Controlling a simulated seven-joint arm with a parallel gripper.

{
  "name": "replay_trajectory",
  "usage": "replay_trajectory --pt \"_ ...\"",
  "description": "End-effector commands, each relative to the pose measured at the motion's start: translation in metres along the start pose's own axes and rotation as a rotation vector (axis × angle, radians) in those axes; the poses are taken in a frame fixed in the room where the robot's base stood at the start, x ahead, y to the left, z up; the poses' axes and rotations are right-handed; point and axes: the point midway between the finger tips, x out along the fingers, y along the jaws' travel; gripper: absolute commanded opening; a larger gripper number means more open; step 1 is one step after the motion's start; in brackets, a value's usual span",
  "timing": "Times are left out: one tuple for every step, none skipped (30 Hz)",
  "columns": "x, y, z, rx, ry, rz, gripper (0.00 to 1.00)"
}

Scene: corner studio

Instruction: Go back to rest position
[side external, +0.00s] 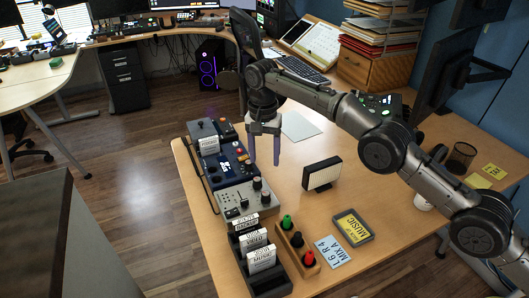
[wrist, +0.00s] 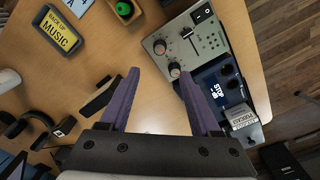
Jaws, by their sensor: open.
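My gripper (side external: 264,150) is open and empty, with its two purple fingers pointing down above the wooden desk, just right of the control boxes in the side view. In the wrist view the fingers of my gripper (wrist: 162,98) stand apart with bare desk between them. Nothing is held. My arm reaches in from the right of the side view.
A grey control box (side external: 240,197) and a blue one (side external: 226,160) line the desk's left edge. A black-and-white block (side external: 322,174) stands right of my gripper. A MUSIC case (side external: 353,227), colored markers (side external: 297,240) and labelled cards (side external: 262,258) are nearer the front.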

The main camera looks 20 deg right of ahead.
Motion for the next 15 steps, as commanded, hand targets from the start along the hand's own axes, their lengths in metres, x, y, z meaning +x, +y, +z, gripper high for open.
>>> replay_trajectory --pt "-0.0034 -0.0004 -0.0001 0.000 0.001 -0.002 0.64" --pt "-0.0047 -0.0002 0.0000 0.000 0.001 -0.002 0.64" --pt "-0.0060 0.0001 0.0001 0.000 0.001 -0.001 0.64" --pt "-0.0066 0.0002 0.0002 0.000 0.000 -0.001 0.64" --pt "-0.0071 0.0003 0.0002 0.000 0.000 -0.001 0.64" --pt "-0.0074 0.0004 0.0002 0.000 0.000 -0.001 0.64" --pt "-0.0075 0.0004 0.0002 0.000 0.000 0.000 0.64" --pt "-0.0076 0.0004 0.0002 0.000 0.000 0.000 0.64" --pt "-0.0076 0.0004 0.0002 0.000 0.000 0.000 0.64" --pt "-0.0076 0.0004 0.0002 0.000 0.000 0.000 0.64" --pt "-0.0075 0.0004 0.0002 0.000 0.000 0.000 0.64" --pt "-0.0075 0.0004 0.0002 0.000 0.000 -0.001 0.64" --pt "-0.0075 0.0004 0.0002 0.000 0.000 -0.001 0.64" --pt "-0.0075 0.0004 0.0002 0.000 0.000 -0.001 0.64" --pt "-0.0075 0.0004 0.0002 0.000 0.000 -0.001 0.64"
